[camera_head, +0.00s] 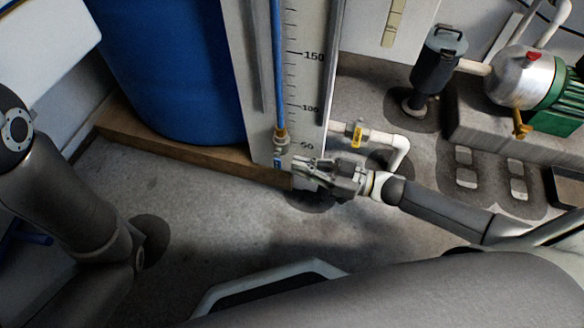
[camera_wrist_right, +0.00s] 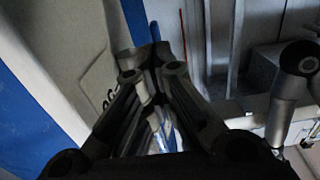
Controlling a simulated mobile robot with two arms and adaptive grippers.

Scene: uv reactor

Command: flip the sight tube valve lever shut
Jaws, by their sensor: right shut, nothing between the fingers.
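The sight tube (camera_head: 278,70) is a blue vertical tube in front of the white scale board (camera_head: 310,75) in the head view. Its brass fitting (camera_head: 281,134) sits at the lower end, above a pale valve body (camera_head: 281,147). A small blue part (camera_head: 277,163) shows just below; I cannot tell whether it is the lever. My right gripper (camera_head: 296,166) is shut and empty, close beside the valve's lower right. Contact is unclear. In the right wrist view the closed fingers (camera_wrist_right: 152,55) hide the valve. My left gripper is out of view; only my left arm shows.
A large blue tank (camera_head: 175,70) stands left of the board on a wooden base (camera_head: 165,143). A white pipe with a yellow-tagged valve (camera_head: 357,135) runs right of the board. A green motor pump (camera_head: 545,85) stands at far right. Grey floor (camera_head: 215,205) in front is open.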

